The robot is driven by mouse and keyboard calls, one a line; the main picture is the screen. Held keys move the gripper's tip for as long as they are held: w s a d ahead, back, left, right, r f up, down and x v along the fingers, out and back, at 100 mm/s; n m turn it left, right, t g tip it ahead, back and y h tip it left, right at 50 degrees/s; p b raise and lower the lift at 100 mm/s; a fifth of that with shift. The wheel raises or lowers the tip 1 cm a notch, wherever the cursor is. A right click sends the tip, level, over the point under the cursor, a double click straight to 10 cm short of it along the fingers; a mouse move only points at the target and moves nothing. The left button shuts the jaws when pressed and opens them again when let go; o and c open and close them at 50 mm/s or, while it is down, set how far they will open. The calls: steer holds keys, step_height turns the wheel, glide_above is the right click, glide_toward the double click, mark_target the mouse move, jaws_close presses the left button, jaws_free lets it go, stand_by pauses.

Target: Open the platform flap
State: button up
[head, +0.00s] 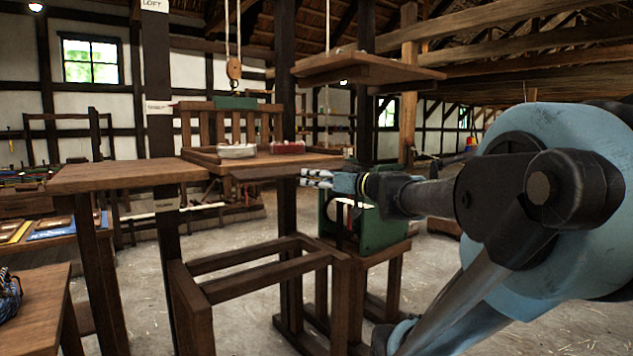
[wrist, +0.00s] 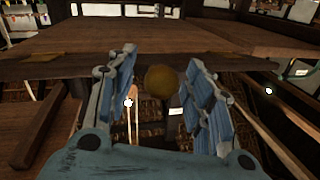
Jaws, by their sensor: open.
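The platform (head: 230,166) is a wooden deck at the middle of the head view, with a dark board, seemingly the flap (head: 268,173), along its front edge. In the wrist view the flap (wrist: 100,65) shows as a dark strip across the picture, with a brass-coloured plate (wrist: 40,58) near its left end. A round brownish knob (wrist: 161,80) lies between my fingers in that view. My gripper (head: 310,179) is open at the right end of the board; the wrist view also shows its blue fingers (wrist: 163,92) apart. I cannot tell whether they touch the knob.
A white container (head: 237,151) and a red one (head: 287,147) stand on the platform. A wooden top (head: 125,176) is at left. A dark timber frame (head: 250,272) stands below, and a green machine (head: 375,228) sits behind my gripper. A pulley block (head: 234,68) hangs above.

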steer(key=shift+c, duration=0.4)
jaws_close()
steer(key=shift+r+g+h, duration=0.8)
steer(key=shift+r+h, duration=0.1)
steer(key=shift+r, duration=0.65)
steer(key=shift+w+r+m, duration=0.1)
steer(key=shift+r+m, duration=0.2)
steer(key=shift+r, duration=0.4)
steer(key=shift+o, duration=0.4)
jaws_free()
steer(key=v, duration=1.1)
steer(key=shift+s+d, duration=0.25)
steer(key=shift+d, duration=0.05)
